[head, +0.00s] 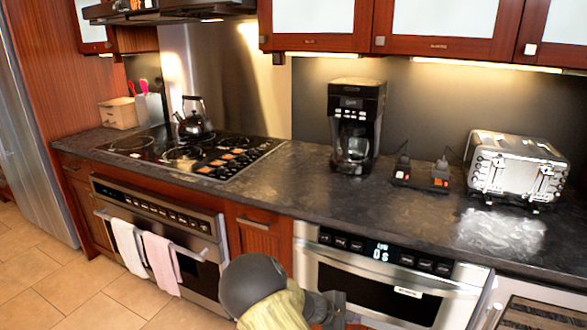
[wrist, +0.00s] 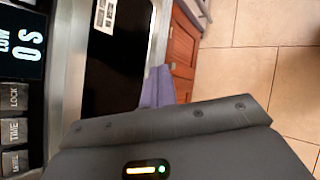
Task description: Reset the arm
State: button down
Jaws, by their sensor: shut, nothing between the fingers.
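My arm reaches in at the bottom middle of the head view. My gripper (head: 334,309), small and dark, is shut and empty in front of the microwave drawer (head: 385,285). Its fingertips are hard to make out, and I cannot tell whether it touches the drawer front. The drawer looks closed, with a silver front, a dark window and a lit display on top. In the wrist view the display and buttons (wrist: 15,100) are at the left edge, close by. My dark grey gripper body fills the bottom of that view.
An oven (head: 160,240) with two towels (head: 160,262) hangs left of the drawer. The counter (head: 285,190) above holds a kettle (head: 194,120), coffee maker (head: 354,125) and toaster (head: 515,165). Tiled floor (head: 75,285) is clear at lower left.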

jog(key=s+a+r+m+g+y, duration=0.1)
jog(key=s+r+m+y, duration=0.5)
jog(key=s, duration=0.5)
jog(key=s+r+m+y, duration=0.4)
jog(key=s+r+m, duration=0.5)
jog(key=s, duration=0.2)
jog(key=w+p+v, duration=0.2)
jog(key=p+v, duration=0.6)
jog(key=w+r+p+v, duration=0.1)
jog(key=p+v, duration=0.8)
jog(key=shift+w+a, duration=0.2)
jog(key=shift+w, duration=0.15)
jog(key=shift+f, duration=0.15)
